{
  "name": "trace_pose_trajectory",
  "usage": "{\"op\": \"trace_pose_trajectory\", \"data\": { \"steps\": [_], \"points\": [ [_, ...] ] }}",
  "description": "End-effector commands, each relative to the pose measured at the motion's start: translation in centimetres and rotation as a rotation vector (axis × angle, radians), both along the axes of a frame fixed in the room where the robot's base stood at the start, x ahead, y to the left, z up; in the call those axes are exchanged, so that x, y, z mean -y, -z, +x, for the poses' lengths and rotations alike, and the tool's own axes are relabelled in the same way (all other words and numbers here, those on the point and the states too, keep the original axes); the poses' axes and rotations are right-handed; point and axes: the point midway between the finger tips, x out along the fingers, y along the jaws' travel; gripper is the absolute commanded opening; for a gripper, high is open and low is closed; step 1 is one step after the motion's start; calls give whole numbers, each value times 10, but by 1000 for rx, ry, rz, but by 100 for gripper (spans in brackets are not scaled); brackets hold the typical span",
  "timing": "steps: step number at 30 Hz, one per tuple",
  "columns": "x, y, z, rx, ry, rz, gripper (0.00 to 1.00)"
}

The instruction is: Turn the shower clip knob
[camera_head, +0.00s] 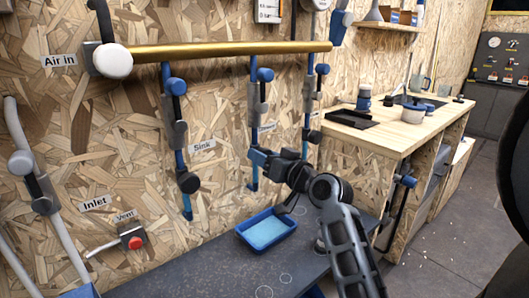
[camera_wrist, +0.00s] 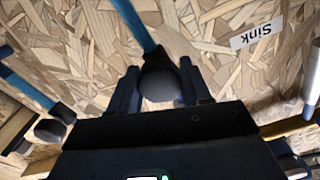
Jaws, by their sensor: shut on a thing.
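The shower clip knob is a dark round knob (camera_wrist: 160,82) on a blue pipe, in the middle of the wrist view. My gripper (camera_wrist: 160,88) has one finger on each side of it and is shut on it. In the head view my gripper (camera_head: 258,160) reaches the lower part of the middle blue pipe (camera_head: 254,118). There the gripper hides the knob. A small label (camera_head: 268,127) beside this pipe is hard to read.
A similar knob (camera_head: 188,182) hangs on the left pipe by the Sink label (camera_head: 203,146). A brass pipe (camera_head: 230,48) runs above. A blue tray (camera_head: 267,231) lies on the dark bench below. A wooden counter (camera_head: 385,135) stands to the right.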

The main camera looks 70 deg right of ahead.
Motion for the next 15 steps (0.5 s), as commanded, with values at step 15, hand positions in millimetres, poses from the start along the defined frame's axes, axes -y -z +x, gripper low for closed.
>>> {"op": "trace_pose_trajectory", "data": {
  "steps": [15],
  "points": [
    [0, 0, 0, 108, 0, 176, 17]
  ]
}}
